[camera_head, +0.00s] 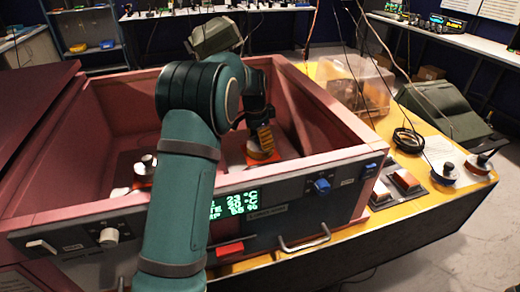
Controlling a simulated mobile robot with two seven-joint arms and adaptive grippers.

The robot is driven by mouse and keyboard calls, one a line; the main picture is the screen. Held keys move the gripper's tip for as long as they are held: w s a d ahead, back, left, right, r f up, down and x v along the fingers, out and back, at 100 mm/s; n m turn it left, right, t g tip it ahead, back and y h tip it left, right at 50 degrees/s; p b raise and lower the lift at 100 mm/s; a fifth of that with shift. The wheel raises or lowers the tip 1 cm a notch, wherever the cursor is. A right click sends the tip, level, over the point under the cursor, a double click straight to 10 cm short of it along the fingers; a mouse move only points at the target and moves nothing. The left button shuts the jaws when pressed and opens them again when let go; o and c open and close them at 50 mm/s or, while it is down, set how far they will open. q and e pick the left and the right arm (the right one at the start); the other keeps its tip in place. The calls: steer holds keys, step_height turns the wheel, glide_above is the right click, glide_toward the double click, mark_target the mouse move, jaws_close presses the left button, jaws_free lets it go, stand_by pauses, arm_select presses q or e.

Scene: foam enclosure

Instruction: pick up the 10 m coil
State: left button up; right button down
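A black coil (408,140) lies flat on the yellow tabletop to the right of the pink foam enclosure (348,154); no length label is readable on it. One teal arm of mine rises from the lower left and reaches over the enclosure's front wall. I take it as my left arm. Its gripper (264,140), with a yellow finger pad, points down inside the enclosure, well to the left of the coil. It is just above a small round pale piece on an orange-red base (258,156). Its finger opening is hidden. My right gripper is not in view.
A clear bin (356,88) stands behind the coil. Two knobbed weights (447,172) and a switch box (400,184) sit to the front right. Thin cables hang over the bin and coil area. Another knobbed piece (145,166) is inside the enclosure at left.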

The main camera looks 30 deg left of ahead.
arm_select(q)
jaws_close()
steer(key=shift+r, duration=0.15)
